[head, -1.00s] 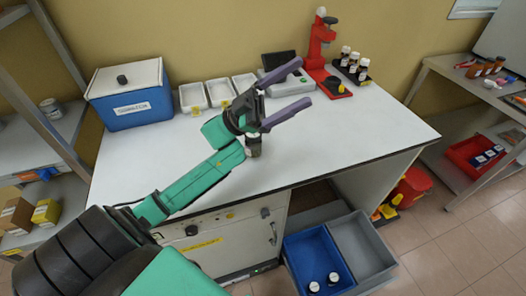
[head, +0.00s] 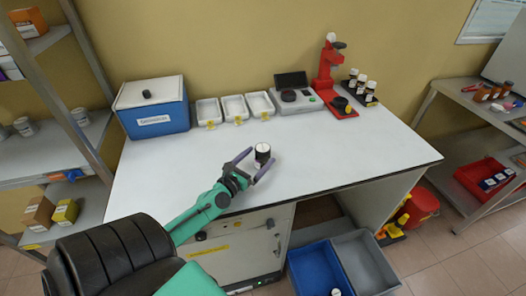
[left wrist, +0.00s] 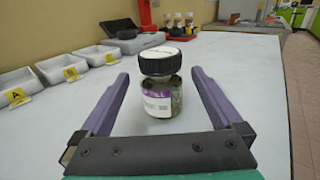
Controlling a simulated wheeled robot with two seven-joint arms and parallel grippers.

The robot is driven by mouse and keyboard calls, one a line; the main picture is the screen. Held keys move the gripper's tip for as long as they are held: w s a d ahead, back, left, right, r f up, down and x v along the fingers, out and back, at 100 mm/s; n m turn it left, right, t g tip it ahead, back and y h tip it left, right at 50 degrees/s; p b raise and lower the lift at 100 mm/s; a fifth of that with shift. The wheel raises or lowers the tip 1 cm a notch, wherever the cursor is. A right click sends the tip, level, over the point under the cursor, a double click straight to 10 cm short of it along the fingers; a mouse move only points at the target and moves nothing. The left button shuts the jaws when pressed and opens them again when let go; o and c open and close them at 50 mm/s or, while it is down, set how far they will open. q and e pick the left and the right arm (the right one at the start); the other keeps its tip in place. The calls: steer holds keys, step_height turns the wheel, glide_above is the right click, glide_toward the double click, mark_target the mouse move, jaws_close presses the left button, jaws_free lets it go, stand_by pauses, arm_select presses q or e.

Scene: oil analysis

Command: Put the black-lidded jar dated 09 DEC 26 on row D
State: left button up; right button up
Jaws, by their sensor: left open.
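A small jar (head: 262,157) with a black lid stands upright on the white worktop, near its front middle. In the left wrist view the jar (left wrist: 160,100) has a white disc on its lid and a white and purple label; I cannot read a date. My left gripper (head: 262,154) is low over the worktop and open, one finger on each side of the jar. In the left wrist view gaps show between the jar and both fingers. No row marked D can be made out. My right gripper is out of view.
Three white trays (head: 234,107) with yellow tags stand behind the jar, beside a blue cooler box (head: 151,107). A device (head: 297,96), a red press (head: 331,78) and a rack of jars (head: 362,86) stand at the back right. Blue and grey bins (head: 318,270) sit below; shelving (head: 85,140) is left.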

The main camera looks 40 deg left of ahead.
mark_target(268, 147)
arm_select(q)
steer(key=w, duration=0.1)
steer(key=w+p, duration=0.1)
steer(key=w, duration=0.3)
steer(key=shift+w+a+r+p, duration=0.1)
steer(key=shift+w+r+p, duration=0.05)
steer(key=shift+r+p, duration=0.2)
steer(key=shift+w+f, duration=0.2)
steer(key=shift+w, duration=0.1)
steer(key=shift+r, duration=0.15)
jaws_close()
